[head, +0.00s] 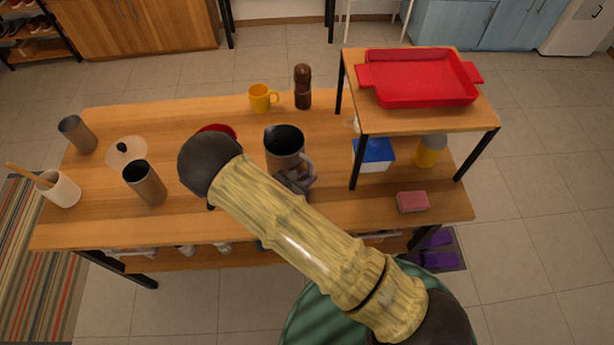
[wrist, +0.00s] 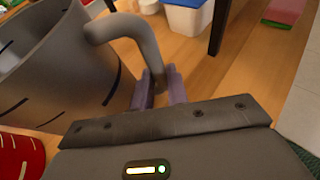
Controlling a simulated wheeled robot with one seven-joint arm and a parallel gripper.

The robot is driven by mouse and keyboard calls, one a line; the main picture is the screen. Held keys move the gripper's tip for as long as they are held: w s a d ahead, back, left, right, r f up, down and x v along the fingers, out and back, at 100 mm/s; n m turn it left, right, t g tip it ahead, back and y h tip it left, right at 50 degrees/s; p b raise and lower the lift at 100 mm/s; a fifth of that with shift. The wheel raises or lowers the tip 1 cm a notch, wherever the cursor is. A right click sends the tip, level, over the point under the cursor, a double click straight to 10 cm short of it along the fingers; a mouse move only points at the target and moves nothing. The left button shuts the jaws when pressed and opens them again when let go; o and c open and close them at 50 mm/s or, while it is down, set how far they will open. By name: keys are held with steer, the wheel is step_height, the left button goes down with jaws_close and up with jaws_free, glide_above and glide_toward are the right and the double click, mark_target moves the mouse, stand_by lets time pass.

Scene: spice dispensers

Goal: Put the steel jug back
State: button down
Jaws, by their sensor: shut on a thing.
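The steel jug (head: 285,142) is a grey, open-topped vessel near the middle of the wooden table in the head view. It looks roughly upright and empty, with its handle toward the lower right. My gripper (head: 298,181) is shut on the jug's handle. In the wrist view its two purple fingers (wrist: 158,90) stand on either side of the handle's lower end. I cannot tell whether the jug's base touches the table; my arm hides part of that area.
A red object (head: 222,129) is partly hidden behind my arm, left of the jug. A yellow mug (head: 260,100) and brown mill (head: 303,88) stand behind. Grey cylinders (head: 145,184) stand left. A raised shelf (head: 451,118) holding a red tray (head: 420,92) is right; a sponge (head: 412,202) lies front right.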

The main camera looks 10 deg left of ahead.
steer(key=shift+f, duration=0.15)
steer(key=c, duration=1.4)
jaws_free()
steer(key=shift+w, duration=0.1)
steer(key=b+v, duration=0.2)
steer(key=v, duration=1)
